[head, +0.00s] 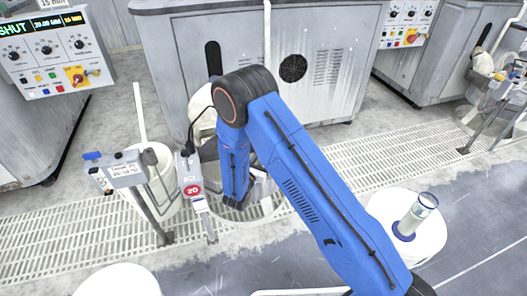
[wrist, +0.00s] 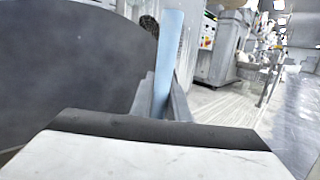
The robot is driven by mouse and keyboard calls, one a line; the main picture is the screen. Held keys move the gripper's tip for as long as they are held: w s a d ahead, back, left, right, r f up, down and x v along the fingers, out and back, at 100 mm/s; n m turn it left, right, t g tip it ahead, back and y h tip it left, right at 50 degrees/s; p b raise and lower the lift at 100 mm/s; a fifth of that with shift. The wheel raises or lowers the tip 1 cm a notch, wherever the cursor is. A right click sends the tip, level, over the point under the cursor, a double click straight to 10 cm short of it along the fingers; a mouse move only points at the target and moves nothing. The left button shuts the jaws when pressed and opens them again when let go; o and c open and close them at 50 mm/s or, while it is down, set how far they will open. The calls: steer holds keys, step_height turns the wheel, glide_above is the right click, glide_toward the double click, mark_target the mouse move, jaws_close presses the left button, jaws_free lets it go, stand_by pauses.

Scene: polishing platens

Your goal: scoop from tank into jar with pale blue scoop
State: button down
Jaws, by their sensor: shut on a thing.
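My gripper (wrist: 163,100) shows in the wrist view, its two grey fingers shut on the pale blue handle of the scoop (wrist: 168,50). The handle rises upright between the fingers; the scoop's bowl is not visible. In the head view my blue arm bends down over a round white tank (head: 262,211) in the middle and hides the gripper and most of the tank's inside. A clear jar (head: 418,213) with a blue ring at its base stands on a white drum at the right, apart from the arm.
The white drum (head: 432,240) carries the jar. Left of the arm are a sign box (head: 122,172) on a post, a device with a red 20 label (head: 191,175) and another white tub (head: 163,160). Grey machine cabinets (head: 165,65) stand behind. A drain grating (head: 50,240) crosses the floor.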

stand_by(0.4)
steer(key=shift+s+d+f+m+g, duration=0.1)
steer(key=shift+s+d+f+m, duration=0.1)
steer(key=shift+d+f+m, duration=0.35)
steer(key=shift+s+d+f+m+g, duration=0.1)
steer(key=shift+s+d+f+m, duration=0.1)
steer(key=shift+d+m, duration=0.6)
steer(key=shift+s+d+f+m+g, duration=0.1)
steer(key=shift+s+d+f+m, duration=0.1)
steer(key=shift+d+f+m, duration=0.45)
steer(key=shift+d+r, duration=0.3)
steer(key=shift+r, duration=0.15)
steer(key=d+r+m, duration=0.2)
steer(key=r, duration=0.4)
steer(key=s+d+r+m+g, duration=0.1)
steer(key=d+r+m, duration=0.2)
steer(key=r, duration=0.4)
steer(key=shift+s+r, duration=0.15)
steer(key=shift+s, duration=0.1)
stand_by(0.6)
steer(key=shift+r, duration=0.1)
stand_by(0.7)
steer(key=shift+d, duration=0.1)
